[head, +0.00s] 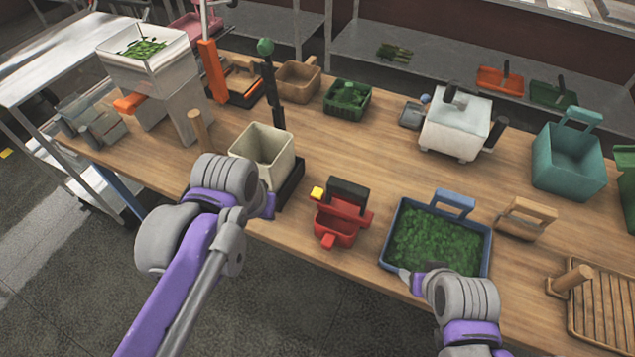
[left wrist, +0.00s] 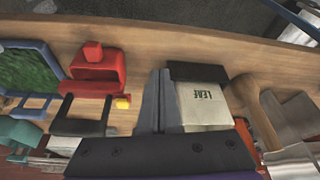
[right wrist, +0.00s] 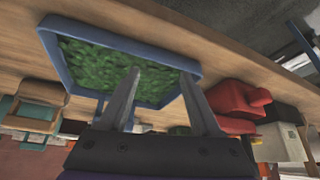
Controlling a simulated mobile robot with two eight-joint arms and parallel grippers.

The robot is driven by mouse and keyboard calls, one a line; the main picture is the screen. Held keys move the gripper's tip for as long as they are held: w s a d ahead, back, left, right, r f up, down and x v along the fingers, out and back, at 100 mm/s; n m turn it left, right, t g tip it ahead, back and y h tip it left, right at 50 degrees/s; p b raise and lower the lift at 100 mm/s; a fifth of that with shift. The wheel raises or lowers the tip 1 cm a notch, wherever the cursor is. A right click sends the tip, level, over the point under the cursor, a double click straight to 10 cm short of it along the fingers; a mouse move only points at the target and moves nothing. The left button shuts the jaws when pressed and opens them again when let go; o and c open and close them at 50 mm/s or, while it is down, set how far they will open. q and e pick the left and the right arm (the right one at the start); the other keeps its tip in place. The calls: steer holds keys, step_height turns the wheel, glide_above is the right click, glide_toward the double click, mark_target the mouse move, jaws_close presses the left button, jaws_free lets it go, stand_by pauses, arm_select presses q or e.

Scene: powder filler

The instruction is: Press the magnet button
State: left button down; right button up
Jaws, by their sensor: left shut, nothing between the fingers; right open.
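A red device (head: 338,222) with a black top piece and a small yellow button (head: 318,193) stands at the table's front edge; the button also shows in the left wrist view (left wrist: 123,102). A beige bin labelled LEAF (head: 262,152) stands on a black base beside a dark post with a green knob (head: 265,46). No part is marked as the magnet button. My left gripper (head: 268,207) is shut and empty, just in front of the bin and left of the red device. My right gripper (head: 410,281) is open and empty over the near rim of the blue tray (head: 487,254).
The blue tray holds green leaves. A white box device (head: 456,124) and a teal bin (head: 568,160) stand farther right. A wooden peg (head: 199,132) stands left of the beige bin. Bare table lies between the red device and the white box.

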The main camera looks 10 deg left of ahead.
mark_target(318, 192)
arm_select(q)
steer(key=w+d+r+m+g, duration=0.1)
steer(key=w+d+r+g, duration=0.1)
steer(key=w+d+r, duration=0.2)
steer(key=w+d+r+m+g, duration=0.1)
steer(key=w+d+r+g, duration=0.1)
steer(key=w+d+r, duration=0.3)
step_height(318, 192, up, 4)
steer(key=shift+w+d+r, duration=0.15)
steer(key=shift+w, duration=0.05)
step_height(318, 192, down, 14)
steer(key=shift+f+b, duration=0.1)
steer(key=shift+b, duration=0.2)
arm_select(e)
steer(key=shift+s+f, duration=0.2)
steer(key=shift+f, duration=0.25)
